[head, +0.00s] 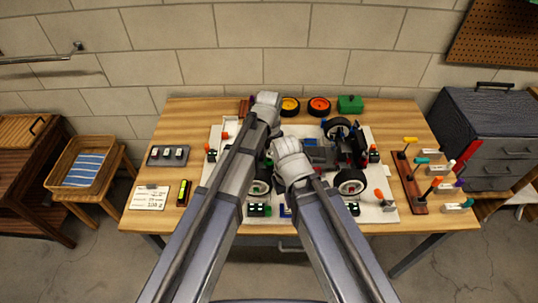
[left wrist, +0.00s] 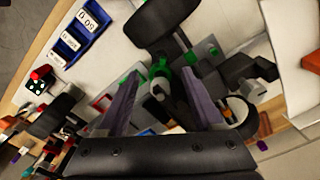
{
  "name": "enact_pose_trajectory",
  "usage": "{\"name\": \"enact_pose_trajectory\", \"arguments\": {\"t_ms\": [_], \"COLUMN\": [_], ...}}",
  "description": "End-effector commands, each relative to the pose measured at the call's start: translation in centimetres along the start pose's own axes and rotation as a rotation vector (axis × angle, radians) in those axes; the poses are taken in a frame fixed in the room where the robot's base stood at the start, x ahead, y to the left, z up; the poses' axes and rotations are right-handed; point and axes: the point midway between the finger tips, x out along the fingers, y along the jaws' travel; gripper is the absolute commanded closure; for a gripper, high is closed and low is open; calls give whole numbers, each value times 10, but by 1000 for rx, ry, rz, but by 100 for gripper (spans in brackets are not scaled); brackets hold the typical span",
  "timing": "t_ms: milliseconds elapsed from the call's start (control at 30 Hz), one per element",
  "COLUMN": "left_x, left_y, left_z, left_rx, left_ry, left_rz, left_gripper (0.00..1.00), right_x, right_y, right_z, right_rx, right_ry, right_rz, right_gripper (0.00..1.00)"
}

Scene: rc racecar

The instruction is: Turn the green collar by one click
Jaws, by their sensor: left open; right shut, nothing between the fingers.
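In the left wrist view, a green collar-like ring (left wrist: 159,72) shows on the car's suspension, just beyond and between the fingertips of my left gripper (left wrist: 160,97). That gripper is open, with a finger to either side and no visible grip on the ring. Smaller green parts are close by, so I cannot be sure which is the collar. In the head view, the RC car (head: 322,155) stands on a pale mat (head: 384,192), partly hidden by my arms. My right gripper (head: 291,152) is low over the car's left part; its fingertips are hidden. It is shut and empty.
Orange and yellow wheels (head: 319,107) and a green box (head: 350,104) stand at the table's back. A tool rack (head: 411,185) is on the right. A label card (head: 150,197) and a black-yellow device (head: 183,192) lie on the left. Blue bins (left wrist: 70,45) show in the left wrist view.

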Motion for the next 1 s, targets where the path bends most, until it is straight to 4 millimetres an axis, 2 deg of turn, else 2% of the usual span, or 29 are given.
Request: {"name": "enact_pose_trajectory", "arguments": {"t_ms": [33,300,500,900,967,1000], "left_x": [-9,-45,-67,-69,-70,-70], "left_y": [0,0,0,0,2,5], "left_z": [0,0,0,0,7,18], "left_rx": [0,0,0,0,-7,-19], "left_ry": [0,0,0,0,-3,-7], "left_rz": [0,0,0,0,-3,-7], "left_gripper": [32,32,32,32,32,32], "right_x": [-9,-45,-67,-69,-69,-69], "right_y": [1,4,6,7,7,7], "right_z": [0,3,4,4,4,4], "right_rx": [0,0,0,0,0,0], "right_ry": [0,0,0,0,0,0], "right_rz": [0,0,0,0,0,0], "right_gripper": [100,100,100,100,100,100]}}
